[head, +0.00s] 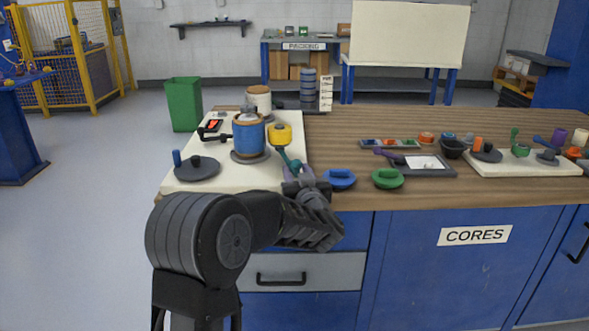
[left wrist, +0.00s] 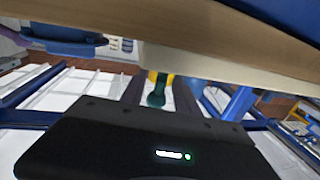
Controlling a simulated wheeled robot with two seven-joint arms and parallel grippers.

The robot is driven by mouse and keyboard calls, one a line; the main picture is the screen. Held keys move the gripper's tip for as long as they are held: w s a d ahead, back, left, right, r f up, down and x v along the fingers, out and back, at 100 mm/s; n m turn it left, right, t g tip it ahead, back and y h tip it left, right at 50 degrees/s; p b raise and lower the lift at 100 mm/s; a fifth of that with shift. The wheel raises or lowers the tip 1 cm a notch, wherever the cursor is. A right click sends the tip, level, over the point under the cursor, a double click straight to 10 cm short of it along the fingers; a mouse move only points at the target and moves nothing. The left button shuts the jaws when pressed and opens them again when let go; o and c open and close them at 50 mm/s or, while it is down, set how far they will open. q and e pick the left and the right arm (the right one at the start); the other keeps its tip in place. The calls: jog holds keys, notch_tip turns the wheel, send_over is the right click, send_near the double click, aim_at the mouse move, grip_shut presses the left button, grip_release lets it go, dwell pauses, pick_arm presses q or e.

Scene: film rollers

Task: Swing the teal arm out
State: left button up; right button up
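The teal arm (head: 289,160) is on the white board (head: 230,179), beside the yellow roller (head: 280,134) and the large blue roll (head: 249,135). It points toward the front edge of the bench. My left gripper (head: 303,178) is at its near end and partly hides it. In the left wrist view, the teal arm's rounded end (left wrist: 157,97) shows between my two dark fingers, with gaps on both sides, so the gripper looks open. The yellow roller shows behind it (left wrist: 159,77). My right gripper is not in view.
A blue-handled disc (head: 198,168) and a black crank stand left on the board. Blue (head: 340,179) and green (head: 387,179) lids lie just right of my gripper. A grey tray (head: 424,165) and a second white board (head: 522,164) are further right. The bench's front edge runs close by.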

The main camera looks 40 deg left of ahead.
pick_arm(q)
jog(key=shift+x, duration=1.4)
jog(key=shift+c, duration=0.6)
